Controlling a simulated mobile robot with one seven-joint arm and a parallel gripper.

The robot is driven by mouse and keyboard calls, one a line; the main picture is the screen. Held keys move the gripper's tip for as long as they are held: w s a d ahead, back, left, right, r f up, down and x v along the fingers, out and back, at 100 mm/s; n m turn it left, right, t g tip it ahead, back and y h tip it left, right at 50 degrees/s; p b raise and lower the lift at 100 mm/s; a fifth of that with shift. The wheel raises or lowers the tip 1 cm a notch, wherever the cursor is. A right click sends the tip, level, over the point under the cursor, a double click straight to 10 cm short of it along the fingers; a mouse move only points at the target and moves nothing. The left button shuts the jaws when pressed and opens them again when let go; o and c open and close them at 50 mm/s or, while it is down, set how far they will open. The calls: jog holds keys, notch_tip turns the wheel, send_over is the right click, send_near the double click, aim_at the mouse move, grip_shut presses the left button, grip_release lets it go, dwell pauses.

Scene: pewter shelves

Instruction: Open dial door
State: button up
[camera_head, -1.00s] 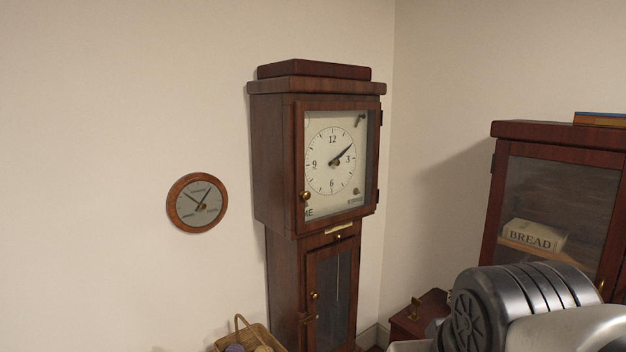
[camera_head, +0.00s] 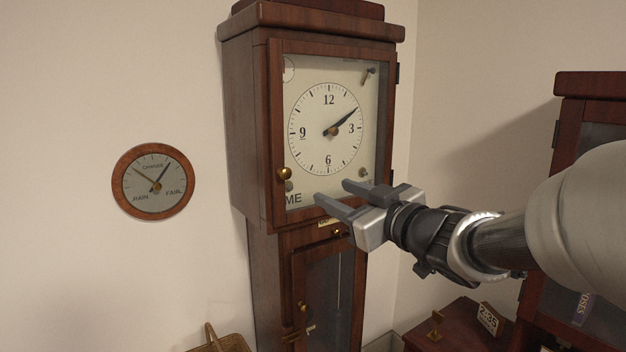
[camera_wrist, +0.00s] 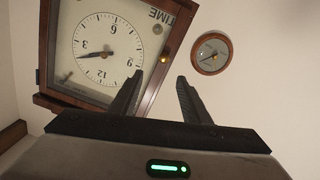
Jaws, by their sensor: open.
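The dial door (camera_head: 277,150) is a glazed wooden frame on the upper part of a tall clock, over a white dial (camera_head: 326,128). It looks shut. A brass knob (camera_head: 285,173) sits low on its left side, and hinges show on the right. My gripper (camera_head: 331,190) is open and empty in front of the lower part of the door, to the right of the knob. The wrist view is upside down and shows the knob (camera_wrist: 165,60) between and beyond the open fingers (camera_wrist: 157,82), with no finger touching it.
A round barometer (camera_head: 153,182) hangs on the left wall. Below the dial is a narrower glazed lower door (camera_head: 325,290). A dark cabinet (camera_head: 573,97) stands at right, with a low chest (camera_head: 455,326) before it. A basket (camera_head: 222,343) is at bottom left.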

aim_at(287, 174)
jog(key=shift+y, duration=0.3)
jog(key=x, duration=1.7)
jog(key=shift+w+a, duration=0.15)
jog(key=shift+a, duration=0.35)
grip_shut()
